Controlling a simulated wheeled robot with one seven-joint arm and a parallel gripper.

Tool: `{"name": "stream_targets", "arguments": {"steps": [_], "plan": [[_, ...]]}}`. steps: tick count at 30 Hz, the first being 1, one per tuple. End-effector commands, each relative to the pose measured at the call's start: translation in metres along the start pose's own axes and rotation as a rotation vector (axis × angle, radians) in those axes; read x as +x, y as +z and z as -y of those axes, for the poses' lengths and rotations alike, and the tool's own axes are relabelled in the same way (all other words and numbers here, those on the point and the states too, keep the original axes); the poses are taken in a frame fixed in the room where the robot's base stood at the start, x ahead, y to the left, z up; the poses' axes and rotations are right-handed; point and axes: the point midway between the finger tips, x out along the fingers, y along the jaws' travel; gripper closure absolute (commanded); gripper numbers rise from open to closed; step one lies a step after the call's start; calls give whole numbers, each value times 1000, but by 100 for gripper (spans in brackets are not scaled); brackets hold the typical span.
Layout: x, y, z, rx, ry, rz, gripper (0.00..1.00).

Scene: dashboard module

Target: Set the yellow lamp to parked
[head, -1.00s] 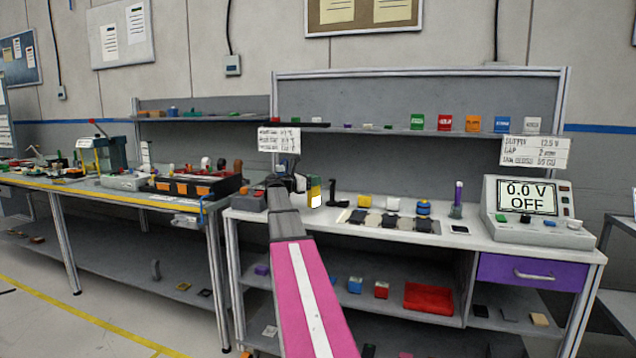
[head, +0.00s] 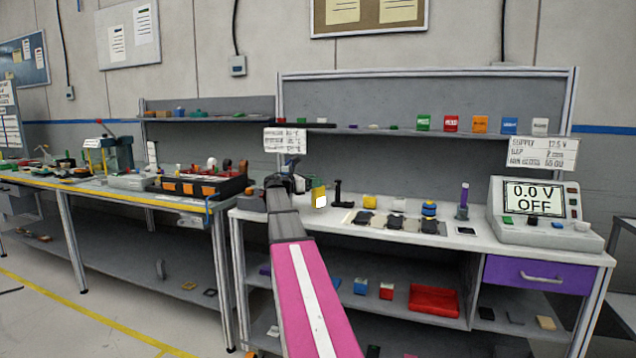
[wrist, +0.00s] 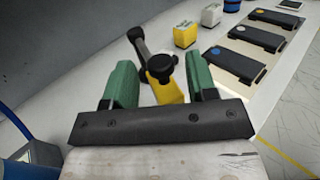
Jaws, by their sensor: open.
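The yellow lamp (wrist: 166,92) appears in the wrist view as a yellow body with black knobs, beside a black post. It lies between the two green fingers of my gripper (wrist: 160,72), with gaps on both sides; I cannot tell whether either finger touches it. In the head view the yellow lamp (head: 319,196) shows a white lower face and stands just right of my gripper (head: 298,184), near a black upright piece (head: 338,194). My gripper is open. Its fingertips are partly hidden by my arm in the head view.
A yellow block (wrist: 186,35) and a white block (wrist: 211,15) stand beyond the lamp. Several black pads (wrist: 232,66) lie to the right. A power supply (head: 535,213) reading 0.0 V OFF stands at the bench's right end. An orange-fronted black organiser (head: 200,187) sits left.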

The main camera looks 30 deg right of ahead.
Motion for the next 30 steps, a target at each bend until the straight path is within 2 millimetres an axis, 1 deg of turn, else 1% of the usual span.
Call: {"name": "stream_targets", "arguments": {"steps": [1, 6, 9, 12, 15, 18, 26, 29, 30], "plan": [[-12, 0, 0, 0, 3, 0, 48], [-44, 0, 0, 0, 4, 0, 48], [-61, 0, 0, 0, 3, 0, 48], [-74, 0, 0, 0, 3, 0, 48], [-82, 0, 0, 0, 1, 0, 48], [-86, 0, 0, 0, 2, 0, 48], [-87, 0, 0, 0, 1, 0, 48], [-88, -2, 0, 4, 3, -4, 77], [-89, -6, 2, 10, 5, -11, 90]]}}
